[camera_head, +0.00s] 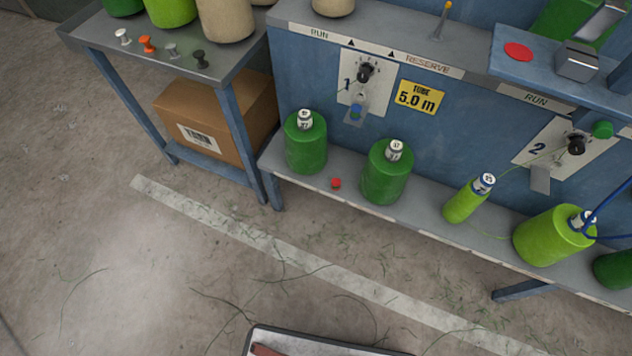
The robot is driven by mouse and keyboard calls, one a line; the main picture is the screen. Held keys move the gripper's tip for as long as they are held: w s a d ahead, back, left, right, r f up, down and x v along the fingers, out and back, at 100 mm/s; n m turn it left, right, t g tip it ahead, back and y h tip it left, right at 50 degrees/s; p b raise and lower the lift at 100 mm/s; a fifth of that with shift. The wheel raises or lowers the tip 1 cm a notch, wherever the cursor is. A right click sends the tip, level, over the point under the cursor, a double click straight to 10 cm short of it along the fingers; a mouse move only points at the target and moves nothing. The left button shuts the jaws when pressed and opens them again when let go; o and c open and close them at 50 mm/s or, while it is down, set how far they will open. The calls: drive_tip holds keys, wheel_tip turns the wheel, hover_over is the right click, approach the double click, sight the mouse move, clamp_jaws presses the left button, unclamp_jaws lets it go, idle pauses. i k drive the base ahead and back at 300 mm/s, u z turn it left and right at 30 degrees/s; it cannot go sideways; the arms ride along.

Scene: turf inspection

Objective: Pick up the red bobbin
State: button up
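No large red bobbin shows. A small red piece (336,183) lies on the low grey shelf (410,212), between two dark green bobbins (306,145) (385,175); it is too small to tell what it is. A small orange-red spool-like piece (147,44) stands on the side table at upper left, between a white one (123,37) and a grey one (171,51). My gripper is not in view.
A cardboard box (215,120) sits under the side table (95,33). The floor before the shelf is open.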

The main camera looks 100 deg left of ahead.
sight(336, 180)
drive_tip(key=u, duration=3.65)
drive_tip(key=i, duration=0.35)
drive_tip(key=u, duration=0.05)
